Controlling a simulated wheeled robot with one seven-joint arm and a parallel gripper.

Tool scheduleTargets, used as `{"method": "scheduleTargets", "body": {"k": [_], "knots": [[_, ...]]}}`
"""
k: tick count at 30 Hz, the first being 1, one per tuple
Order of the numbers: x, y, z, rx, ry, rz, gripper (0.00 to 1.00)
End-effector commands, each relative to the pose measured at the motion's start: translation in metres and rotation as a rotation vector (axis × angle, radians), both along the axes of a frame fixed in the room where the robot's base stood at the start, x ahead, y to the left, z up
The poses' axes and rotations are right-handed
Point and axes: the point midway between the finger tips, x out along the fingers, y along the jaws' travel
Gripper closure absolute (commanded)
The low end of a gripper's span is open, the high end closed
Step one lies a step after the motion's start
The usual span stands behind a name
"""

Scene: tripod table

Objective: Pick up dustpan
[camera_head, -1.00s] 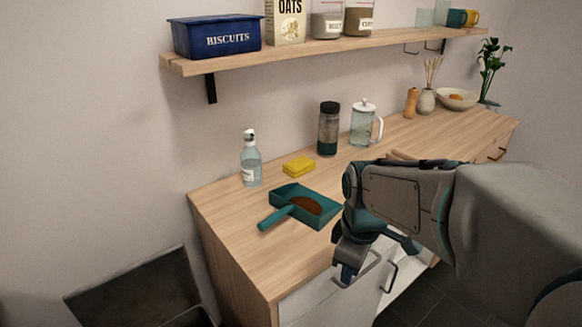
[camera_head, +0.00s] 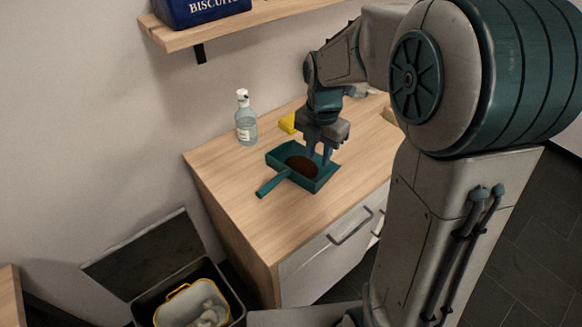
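The teal dustpan (camera_head: 312,183) lies on the wooden counter in the head view, with its handle (camera_head: 272,183) towards the lower left. A brown heap (camera_head: 301,165) lies in its pan. My gripper (camera_head: 320,155) points down over the right far part of the pan. Its two fingers show a gap between them and look empty. I cannot tell whether the fingertips touch the pan or hang just above it.
A shelf (camera_head: 190,35) with a biscuit tin (camera_head: 205,10) hangs above. An open bin (camera_head: 190,290) stands below left. The counter (camera_head: 235,195) is bare at front left.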

Motion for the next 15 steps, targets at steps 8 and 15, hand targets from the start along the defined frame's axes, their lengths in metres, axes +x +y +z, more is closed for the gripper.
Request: {"method": "scheduleTargets", "body": {"k": [8,15], "knots": [[-0.001,-0.001,-0.047,0.0,0.001,-0.004,0.72],[-0.004,-0.002,-0.065,0.0,0.003,-0.002,0.72]]}}
